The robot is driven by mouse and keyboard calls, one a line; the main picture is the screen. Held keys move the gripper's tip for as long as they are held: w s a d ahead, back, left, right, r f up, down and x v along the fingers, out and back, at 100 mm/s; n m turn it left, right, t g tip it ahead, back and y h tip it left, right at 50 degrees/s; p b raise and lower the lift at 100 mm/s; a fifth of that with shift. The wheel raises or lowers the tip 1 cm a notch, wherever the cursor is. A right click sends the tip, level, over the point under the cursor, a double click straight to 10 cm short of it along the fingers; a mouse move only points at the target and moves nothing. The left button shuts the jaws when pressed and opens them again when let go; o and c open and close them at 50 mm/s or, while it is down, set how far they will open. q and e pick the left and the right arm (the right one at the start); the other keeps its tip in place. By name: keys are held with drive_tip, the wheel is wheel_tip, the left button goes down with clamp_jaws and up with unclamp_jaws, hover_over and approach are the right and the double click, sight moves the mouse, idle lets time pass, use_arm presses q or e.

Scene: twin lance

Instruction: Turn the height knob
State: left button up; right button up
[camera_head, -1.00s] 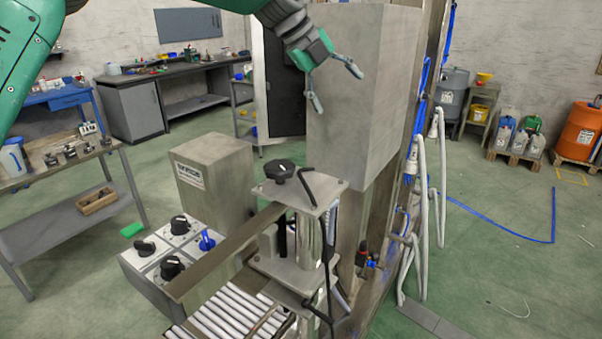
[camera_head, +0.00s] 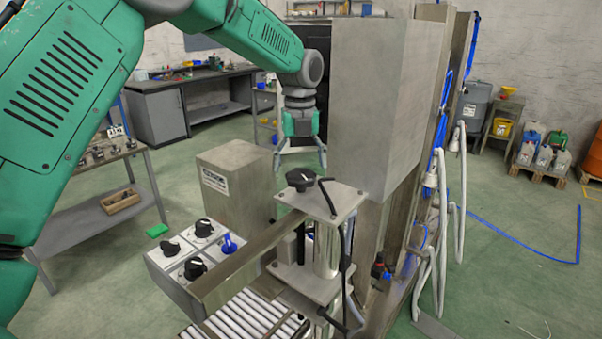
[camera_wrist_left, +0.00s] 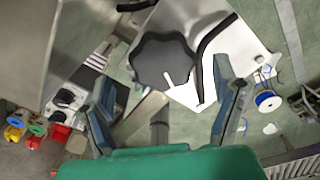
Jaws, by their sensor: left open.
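The height knob (camera_head: 300,179) is a black lobed knob with a white mark. It sits on the metal top plate (camera_head: 343,196) of the machine's post. In the left wrist view the knob (camera_wrist_left: 163,61) shows large, ahead of the fingers and roughly centred between them. My left gripper (camera_head: 301,153) is open and points down, just above the knob in the head view. Its two fingers (camera_wrist_left: 166,88) are spread and empty, with a gap visible between them and the knob. My right gripper is not in view.
A bent black rod (camera_head: 327,196) rises beside the knob, close to one finger. A tall metal cabinet (camera_head: 385,105) stands just right of the gripper. A control box (camera_head: 187,290) with black and blue knobs and a grey box (camera_head: 238,183) lie to the left.

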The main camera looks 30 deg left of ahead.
use_arm(q)
drive_tip(key=shift+d+f, duration=0.15)
drive_tip(key=shift+f, duration=0.55)
drive_tip(key=shift+d+f, duration=0.15)
drive_tip(key=shift+f, duration=0.55)
drive_tip(key=shift+c, duration=0.4)
drive_tip(key=shift+a, duration=0.1)
drive_tip(key=c, duration=1.1)
drive_tip(key=shift+n, duration=0.4)
